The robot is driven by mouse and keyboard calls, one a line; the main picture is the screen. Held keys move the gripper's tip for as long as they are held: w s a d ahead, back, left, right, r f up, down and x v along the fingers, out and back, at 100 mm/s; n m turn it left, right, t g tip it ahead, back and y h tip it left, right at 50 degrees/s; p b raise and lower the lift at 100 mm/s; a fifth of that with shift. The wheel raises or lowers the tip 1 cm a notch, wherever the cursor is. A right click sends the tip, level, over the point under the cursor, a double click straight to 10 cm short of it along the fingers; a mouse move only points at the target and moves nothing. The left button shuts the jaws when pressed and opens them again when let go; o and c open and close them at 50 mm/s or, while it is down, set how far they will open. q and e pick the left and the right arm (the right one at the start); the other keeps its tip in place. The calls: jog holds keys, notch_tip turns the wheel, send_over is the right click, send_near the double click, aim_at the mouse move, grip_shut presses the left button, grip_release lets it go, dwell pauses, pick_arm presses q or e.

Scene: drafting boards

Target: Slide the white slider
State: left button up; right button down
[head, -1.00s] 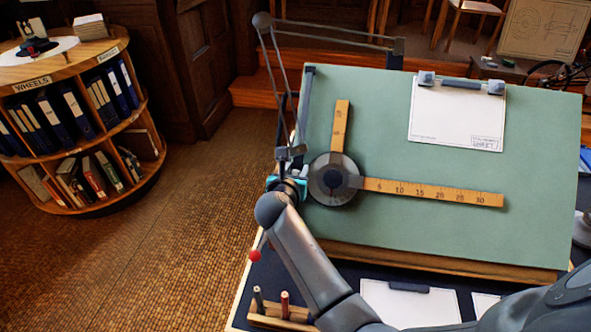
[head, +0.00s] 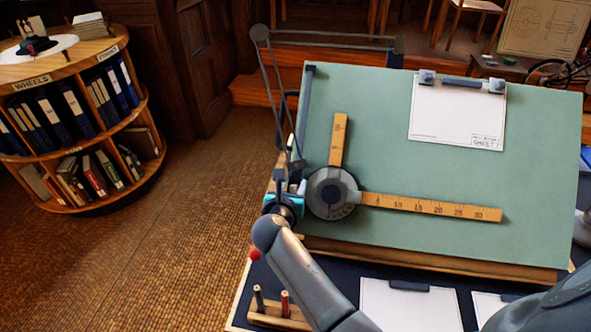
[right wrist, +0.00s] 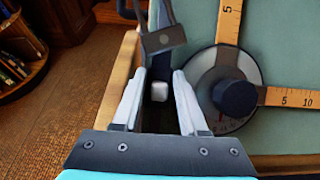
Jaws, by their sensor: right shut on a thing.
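The white slider (right wrist: 159,91) is a small pale block between the white fingers of my right gripper (right wrist: 159,76) in the right wrist view. In the head view my right gripper (head: 288,190) is at the left edge of the green drafting board (head: 450,190), left of the round drafting head (head: 331,190); the slider is not clearly visible there. A dark rail (head: 304,105) runs along the board's left edge. My left gripper is not in view.
The drafting head carries an upright wooden ruler (head: 339,140) and a horizontal one (head: 430,206). A thin hinged linkage (head: 275,90) rises at the board's left. A pencil holder (head: 278,315) stands below. A white sheet (head: 455,115) is clipped on the board. Floor at left is open.

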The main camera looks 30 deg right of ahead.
jog(key=s+a+f, duration=0.1)
jog(key=f, duration=0.1)
jog(key=s+a+f, duration=0.1)
jog(key=s+f, duration=0.1)
jog(key=shift+a, duration=0.1)
jog(key=c, duration=0.8)
grip_release()
jog(key=shift+o, duration=0.4)
jog(key=shift+r, duration=0.15)
jog(key=shift+r, duration=0.1)
